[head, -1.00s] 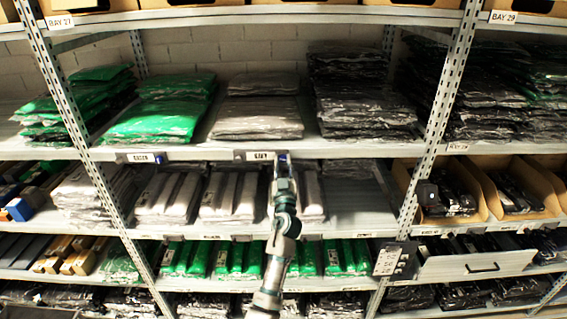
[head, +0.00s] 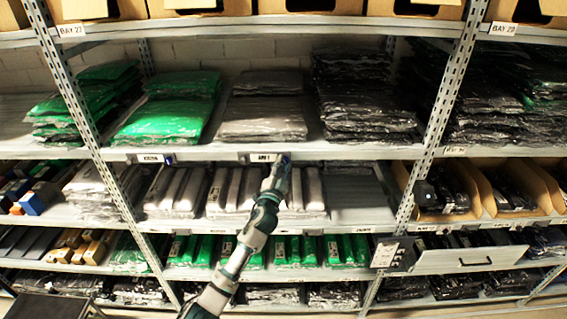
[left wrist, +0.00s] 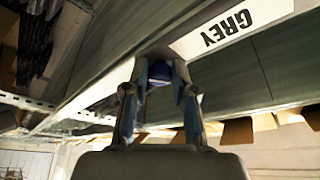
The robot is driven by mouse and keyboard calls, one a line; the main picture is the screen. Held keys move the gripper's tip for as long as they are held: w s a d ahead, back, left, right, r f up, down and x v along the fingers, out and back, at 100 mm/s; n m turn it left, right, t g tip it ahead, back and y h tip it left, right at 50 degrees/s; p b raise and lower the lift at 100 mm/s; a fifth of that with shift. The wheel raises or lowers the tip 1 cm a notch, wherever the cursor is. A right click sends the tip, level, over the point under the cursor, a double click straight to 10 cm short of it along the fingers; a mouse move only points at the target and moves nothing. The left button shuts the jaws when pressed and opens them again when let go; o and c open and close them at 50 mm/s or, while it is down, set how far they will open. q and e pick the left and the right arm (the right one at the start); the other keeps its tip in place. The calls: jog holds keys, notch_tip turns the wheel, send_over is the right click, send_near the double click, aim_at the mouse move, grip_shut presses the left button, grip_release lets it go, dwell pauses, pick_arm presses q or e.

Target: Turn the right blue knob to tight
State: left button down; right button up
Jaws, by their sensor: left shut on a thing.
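My left gripper (head: 280,165) reaches up to the front edge of the upper shelf, just right of a white label. In the left wrist view its fingers (left wrist: 161,92) are shut on the right blue knob (left wrist: 160,71), one on each side. The knob sits under the shelf edge beside the label reading GREY (left wrist: 232,27), and the fingers hide part of it. The other blue knob (head: 168,160) is on the same shelf edge farther left, beside its own label. I cannot read how far the held knob is turned. My right gripper is not in view.
The upper shelf (head: 330,150) holds stacks of green, grey and black bagged garments. Grey packs (head: 180,190) stand on the shelf below, close behind my arm. A perforated upright (head: 440,110) and a pulled-out drawer front (head: 472,260) are to the right.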

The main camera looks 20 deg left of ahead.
pick_arm(q)
jog(key=shift+f+m+h, duration=0.1)
jog(key=shift+m+h, duration=0.3)
jog(key=shift+m, duration=0.3)
jog(key=m+g, duration=0.1)
jog(key=m, duration=0.1)
jog(key=m+g, duration=0.1)
jog(key=m, duration=0.1)
jog(key=m+h, duration=0.1)
jog(key=m, duration=0.1)
jog(key=shift+s+a+m+g, duration=0.2)
jog(key=shift+a+m+g, duration=0.1)
jog(key=shift+g, duration=0.1)
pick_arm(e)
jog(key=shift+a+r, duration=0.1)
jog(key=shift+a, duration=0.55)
pick_arm(q)
jog(key=shift+f, duration=0.1)
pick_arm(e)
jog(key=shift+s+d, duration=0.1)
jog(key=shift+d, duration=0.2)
pick_arm(q)
jog(key=c, duration=0.9)
grip_release()
jog(key=shift+r, duration=0.25)
jog(key=shift+s, duration=0.15)
